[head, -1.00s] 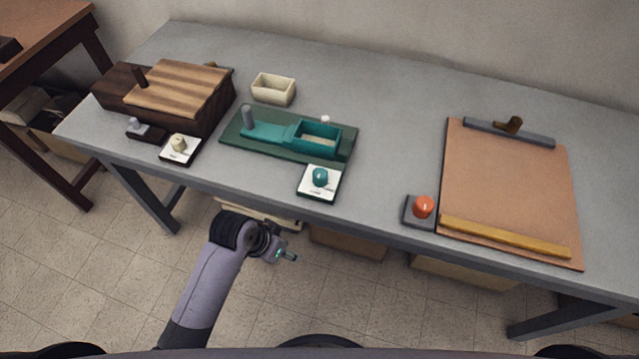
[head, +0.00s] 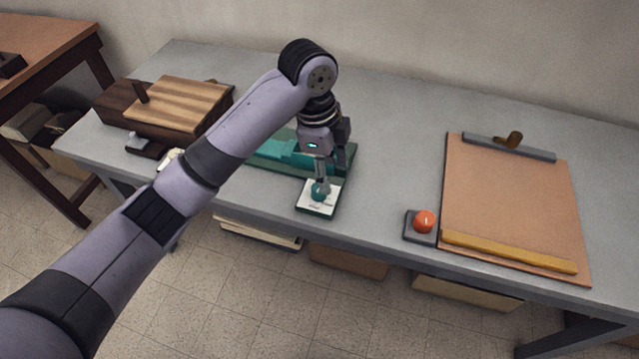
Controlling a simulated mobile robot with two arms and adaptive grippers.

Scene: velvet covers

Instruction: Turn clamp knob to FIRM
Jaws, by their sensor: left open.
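A teal knob (head: 319,194) stands on a small white dial plate (head: 316,209) at the table's front edge, in front of a green board (head: 343,162). The marks on the plate are too small to read. My left gripper (head: 325,186) points down at the teal knob with its fingers open. It partly hides the knob, and I cannot tell whether the fingers touch it. An orange knob (head: 424,222) sits on a dark base farther right. A cream knob's plate (head: 170,160) at the left is mostly hidden by my arm. My right gripper is out of view.
A striped wooden box (head: 180,103) stands at the left. A brown board (head: 507,200) with a yellow bar (head: 508,252) lies at the right. My left arm covers much of the green board. The grey table (head: 390,150) is clear between the green and brown boards.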

